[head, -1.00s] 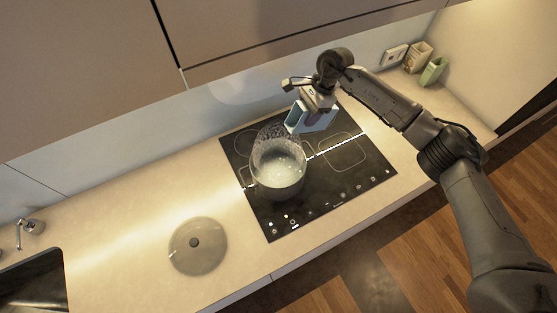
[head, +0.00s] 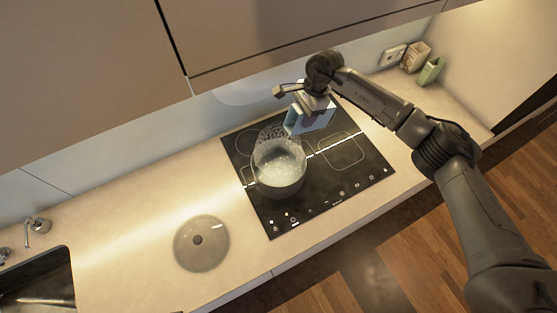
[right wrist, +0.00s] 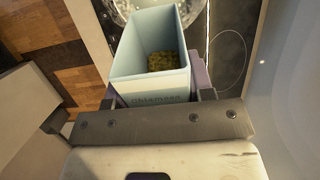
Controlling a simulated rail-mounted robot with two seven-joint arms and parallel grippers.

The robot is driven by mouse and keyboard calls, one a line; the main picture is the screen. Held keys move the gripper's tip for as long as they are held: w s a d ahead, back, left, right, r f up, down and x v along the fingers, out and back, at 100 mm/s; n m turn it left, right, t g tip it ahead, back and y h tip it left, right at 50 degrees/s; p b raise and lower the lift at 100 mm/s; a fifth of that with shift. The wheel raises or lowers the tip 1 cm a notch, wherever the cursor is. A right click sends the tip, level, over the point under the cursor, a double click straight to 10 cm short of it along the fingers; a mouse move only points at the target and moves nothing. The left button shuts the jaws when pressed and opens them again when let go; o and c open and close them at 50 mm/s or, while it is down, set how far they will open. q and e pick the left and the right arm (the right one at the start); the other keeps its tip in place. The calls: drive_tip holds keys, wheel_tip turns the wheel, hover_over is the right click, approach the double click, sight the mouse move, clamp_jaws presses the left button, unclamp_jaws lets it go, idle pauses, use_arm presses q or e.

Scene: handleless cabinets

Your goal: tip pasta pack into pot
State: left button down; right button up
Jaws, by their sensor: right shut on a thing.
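The pot (head: 278,172) is a clear vessel with whitish, bubbling contents on the black cooktop (head: 340,180). My right gripper (head: 314,112) is shut on the pasta pack (head: 297,121), an open-topped light blue box, just behind and right of the pot's rim. In the right wrist view the pack (right wrist: 153,34) sits between the fingers with its open end visible. Yellowish-brown pasta (right wrist: 163,61) lies inside it. Part of the pot (right wrist: 121,10) shows beyond the pack. Whether any pasta is in the pot I cannot tell. My left gripper is not in view.
A round glass lid (head: 202,243) lies on the counter left of the cooktop. A sink (head: 38,285) is at the far left. Upper cabinets (head: 300,35) overhang the back. A green container (head: 431,71) and a beige one (head: 414,56) stand in the right corner.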

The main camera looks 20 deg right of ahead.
drive_tip(key=shift+a+r+h+p, duration=0.2)
drive_tip(key=shift+a+h+p, duration=0.15)
drive_tip(key=shift+p, duration=0.1)
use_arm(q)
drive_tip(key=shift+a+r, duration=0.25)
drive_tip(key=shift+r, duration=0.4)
use_arm(e)
drive_tip(key=shift+s+a, duration=0.1)
use_arm(q)
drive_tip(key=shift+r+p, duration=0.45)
drive_tip(key=shift+p, duration=0.1)
use_arm(e)
drive_tip(key=shift+a+r+h, duration=0.15)
drive_tip(key=shift+a+h, duration=0.2)
drive_tip(key=shift+a, duration=0.1)
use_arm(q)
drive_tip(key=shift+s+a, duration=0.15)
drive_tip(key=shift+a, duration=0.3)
use_arm(e)
drive_tip(key=shift+a+r+h, duration=0.25)
drive_tip(key=shift+h, duration=0.45)
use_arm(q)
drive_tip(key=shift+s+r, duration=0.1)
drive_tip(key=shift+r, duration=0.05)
use_arm(e)
drive_tip(key=shift+s+a+r+h, duration=0.1)
drive_tip(key=shift+a+r+h, duration=0.15)
drive_tip(key=shift+h, duration=0.25)
